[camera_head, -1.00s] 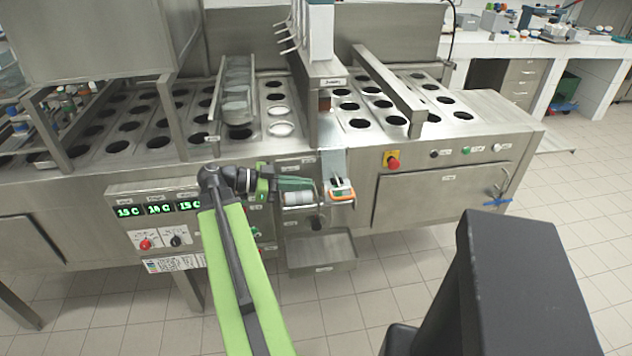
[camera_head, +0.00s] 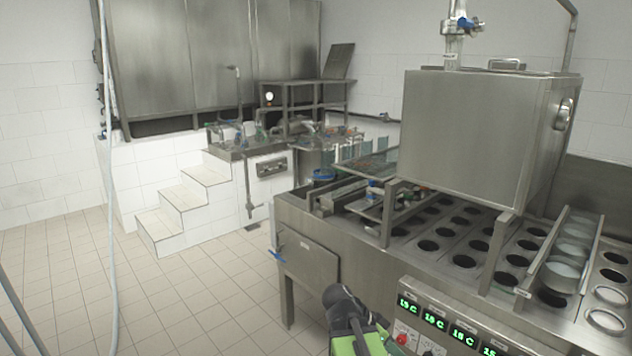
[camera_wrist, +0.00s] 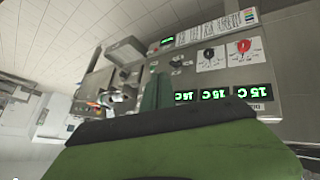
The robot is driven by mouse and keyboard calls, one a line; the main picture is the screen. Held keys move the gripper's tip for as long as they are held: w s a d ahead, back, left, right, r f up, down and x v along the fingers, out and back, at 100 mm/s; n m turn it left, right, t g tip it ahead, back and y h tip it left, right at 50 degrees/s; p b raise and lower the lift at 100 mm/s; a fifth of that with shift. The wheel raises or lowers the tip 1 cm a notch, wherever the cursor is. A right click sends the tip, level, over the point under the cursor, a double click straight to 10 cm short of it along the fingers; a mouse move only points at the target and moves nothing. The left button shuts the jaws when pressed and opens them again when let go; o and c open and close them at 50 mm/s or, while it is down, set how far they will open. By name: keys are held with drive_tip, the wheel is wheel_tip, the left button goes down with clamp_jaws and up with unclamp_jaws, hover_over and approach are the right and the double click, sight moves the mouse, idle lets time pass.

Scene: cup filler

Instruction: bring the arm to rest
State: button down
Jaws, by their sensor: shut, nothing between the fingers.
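My arm (camera_head: 352,325), green with a dark joint, shows at the bottom of the head view, in front of the filler machine's front panel. My gripper is outside the head view. In the wrist view my gripper (camera_wrist: 158,88) shows as narrow dark-green fingers, close together with nothing visible between them. Behind them is the machine's control panel (camera_wrist: 207,75), seen upside down, with lit green displays and knobs. I cannot tell how far the fingertips are from the panel.
The filler machine (camera_head: 310,258), with rows of round cup holes and a steel hopper (camera_head: 470,140), fills the right side. White steps (camera_head: 180,200) stand at the back left. A pale hose (camera_head: 110,200) hangs at the left. The tiled floor (camera_head: 90,275) in front is open.

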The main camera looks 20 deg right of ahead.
drive_tip(key=w+a+f+n+t+y, duration=0.1)
drive_tip(key=a+n+y, duration=0.1)
drive_tip(key=a+n, duration=0.3)
drive_tip(key=w+a+f+n+t+y, duration=0.1)
drive_tip(key=w+a+f+n+y, duration=0.1)
drive_tip(key=a+n, duration=0.4)
drive_tip(key=w+a+f+n+y, duration=0.1)
drive_tip(key=a+n+y, duration=0.2)
drive_tip(key=a, duration=0.8)
drive_tip(key=n, duration=0.2)
drive_tip(key=shift+w+a+f+n+t+y+p, duration=0.3)
drive_tip(key=shift+w+a+f+t+y, duration=0.05)
drive_tip(key=shift+w+f+t+y, duration=0.05)
